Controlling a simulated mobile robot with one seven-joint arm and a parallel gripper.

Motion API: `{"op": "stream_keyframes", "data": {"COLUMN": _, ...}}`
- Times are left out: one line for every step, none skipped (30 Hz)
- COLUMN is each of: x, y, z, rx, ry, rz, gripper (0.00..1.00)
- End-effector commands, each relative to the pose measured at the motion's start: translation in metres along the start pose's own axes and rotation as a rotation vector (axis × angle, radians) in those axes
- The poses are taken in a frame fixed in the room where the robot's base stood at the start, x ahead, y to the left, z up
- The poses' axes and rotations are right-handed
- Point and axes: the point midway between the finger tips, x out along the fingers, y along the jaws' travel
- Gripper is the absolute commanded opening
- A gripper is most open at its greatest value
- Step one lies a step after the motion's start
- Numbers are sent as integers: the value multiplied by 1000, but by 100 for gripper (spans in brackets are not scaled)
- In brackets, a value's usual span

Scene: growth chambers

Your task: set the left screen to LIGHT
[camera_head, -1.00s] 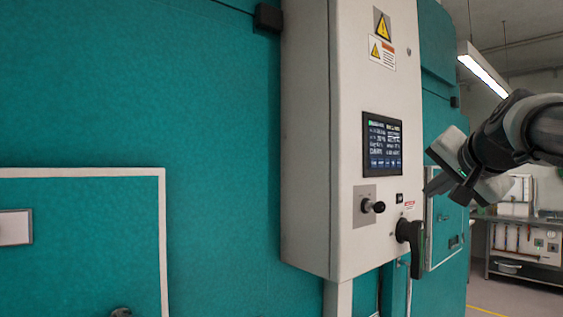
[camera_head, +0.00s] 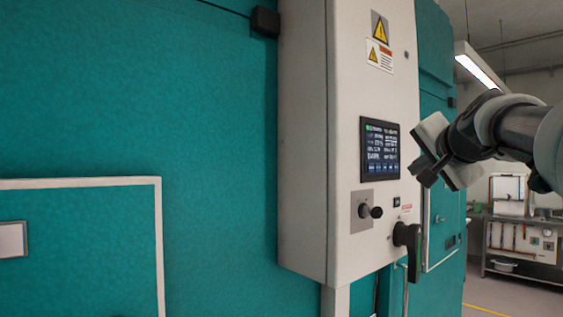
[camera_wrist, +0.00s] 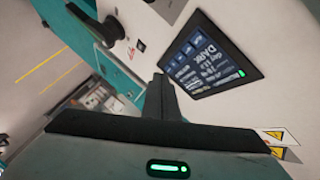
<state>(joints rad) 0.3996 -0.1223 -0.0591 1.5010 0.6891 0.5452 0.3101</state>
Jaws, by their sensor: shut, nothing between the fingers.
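One screen (camera_head: 380,149) shows, dark with rows of white text and a row of blue buttons along its bottom, set in a pale control box (camera_head: 345,60). In the wrist view the screen (camera_wrist: 207,60) appears tilted, and a large word on it looks like DARK; the smaller text is too small to read. My gripper (camera_head: 418,168) is shut and empty, in front of the box and just right of the screen in the head view. In the wrist view its closed fingers (camera_wrist: 158,88) point toward the panel beside the screen's edge, apparently not touching it.
Below the screen are a black-knobbed switch (camera_head: 370,211) and a black lever handle (camera_head: 411,245) that stick out from the box. Warning labels (camera_head: 380,42) sit above. Teal chamber walls (camera_head: 220,110) flank the box. A bench (camera_head: 520,265) stands far right.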

Motion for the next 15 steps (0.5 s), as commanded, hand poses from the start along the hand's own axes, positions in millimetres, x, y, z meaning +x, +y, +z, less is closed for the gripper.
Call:
{"op": "stream_keyframes", "data": {"x": 5, "y": -8, "z": 2, "rx": 1, "ry": -2, "rz": 1, "gripper": 0}}
{"op": "stream_keyframes", "data": {"x": 8, "y": -11, "z": 4, "rx": 1, "ry": -3, "rz": 1, "gripper": 0}}
{"op": "stream_keyframes", "data": {"x": 12, "y": -14, "z": 7, "rx": 0, "ry": -2, "rz": 0, "gripper": 0}}
{"op": "stream_keyframes", "data": {"x": 15, "y": -15, "z": 9, "rx": 0, "ry": -2, "rz": 1, "gripper": 0}}
{"op": "stream_keyframes", "data": {"x": 18, "y": -17, "z": 12, "rx": 0, "ry": -3, "rz": 1, "gripper": 0}}
{"op": "stream_keyframes", "data": {"x": 21, "y": -20, "z": 14, "rx": 1, "ry": -2, "rz": 0, "gripper": 0}}
{"op": "stream_keyframes", "data": {"x": 24, "y": -21, "z": 16, "rx": 1, "ry": -3, "rz": 1, "gripper": 0}}
{"op": "stream_keyframes", "data": {"x": 26, "y": -23, "z": 17, "rx": 0, "ry": -2, "rz": 1, "gripper": 0}}
{"op": "stream_keyframes", "data": {"x": 29, "y": -24, "z": 20, "rx": 0, "ry": -1, "rz": 1, "gripper": 0}}
{"op": "stream_keyframes", "data": {"x": 31, "y": -26, "z": 21, "rx": 0, "ry": -1, "rz": 1, "gripper": 0}}
{"op": "stream_keyframes", "data": {"x": 32, "y": -27, "z": 23, "rx": 1, "ry": -1, "rz": 0, "gripper": 0}}
{"op": "stream_keyframes", "data": {"x": 34, "y": -28, "z": 24, "rx": 1, "ry": -1, "rz": 0, "gripper": 0}}
{"op": "stream_keyframes", "data": {"x": 36, "y": -29, "z": 25, "rx": 0, "ry": -1, "rz": 0, "gripper": 0}}
{"op": "stream_keyframes", "data": {"x": 37, "y": -29, "z": 26, "rx": 0, "ry": -1, "rz": 0, "gripper": 0}}
{"op": "stream_keyframes", "data": {"x": 38, "y": -29, "z": 27, "rx": 0, "ry": -1, "rz": 0, "gripper": 0}}
